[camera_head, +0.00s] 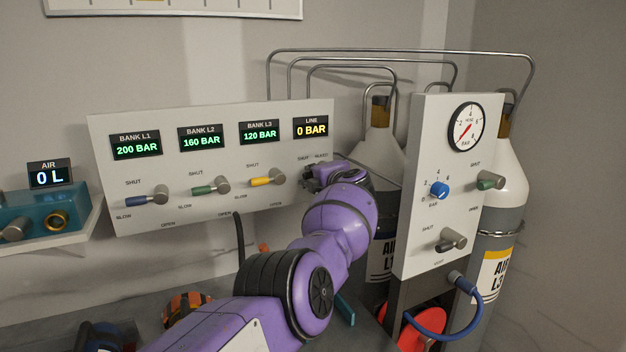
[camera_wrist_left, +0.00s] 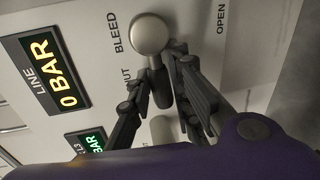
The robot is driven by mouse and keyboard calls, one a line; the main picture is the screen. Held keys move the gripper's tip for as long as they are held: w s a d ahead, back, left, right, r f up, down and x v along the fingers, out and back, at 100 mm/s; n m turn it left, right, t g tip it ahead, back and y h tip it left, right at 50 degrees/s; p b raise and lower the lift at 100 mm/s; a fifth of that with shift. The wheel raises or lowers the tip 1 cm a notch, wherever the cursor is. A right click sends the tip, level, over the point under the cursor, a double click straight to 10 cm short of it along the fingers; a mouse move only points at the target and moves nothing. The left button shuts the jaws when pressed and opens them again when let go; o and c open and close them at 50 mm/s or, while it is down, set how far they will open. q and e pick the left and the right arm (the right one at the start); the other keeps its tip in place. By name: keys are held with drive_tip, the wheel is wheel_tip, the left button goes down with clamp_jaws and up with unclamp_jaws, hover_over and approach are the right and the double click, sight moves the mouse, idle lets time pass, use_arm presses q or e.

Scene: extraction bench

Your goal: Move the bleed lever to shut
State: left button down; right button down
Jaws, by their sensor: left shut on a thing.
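The bleed lever shows in the left wrist view, with a pale round hub (camera_wrist_left: 150,33) beside the BLEED label and a dark handle (camera_wrist_left: 162,92) that points down in that picture. The OPEN label is at the upper right there; the SHUT label is partly covered by a finger. My left gripper (camera_wrist_left: 163,66) is shut on the handle, one finger on each side. In the head view my left gripper (camera_head: 322,174) is at the right end of the bank panel (camera_head: 220,112), below the LINE display, and hides the lever. My right gripper is not in view.
Blue (camera_head: 147,198), green (camera_head: 211,187) and yellow (camera_head: 268,177) levers sit left of the gripper. The LINE display (camera_head: 311,127) reads 0 BAR. A gauge panel (camera_head: 420,190) stands to the right, with gas cylinders (camera_head: 511,175) behind it. Bent pipes (camera_head: 400,51) run above.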

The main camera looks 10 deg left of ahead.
use_arm(q)
drive_tip(key=shift+r+m, duration=0.3)
drive_tip(key=shift+m, duration=0.2)
drive_tip(key=shift+r, duration=0.15)
drive_tip(key=c, duration=1.6)
unclamp_jaws()
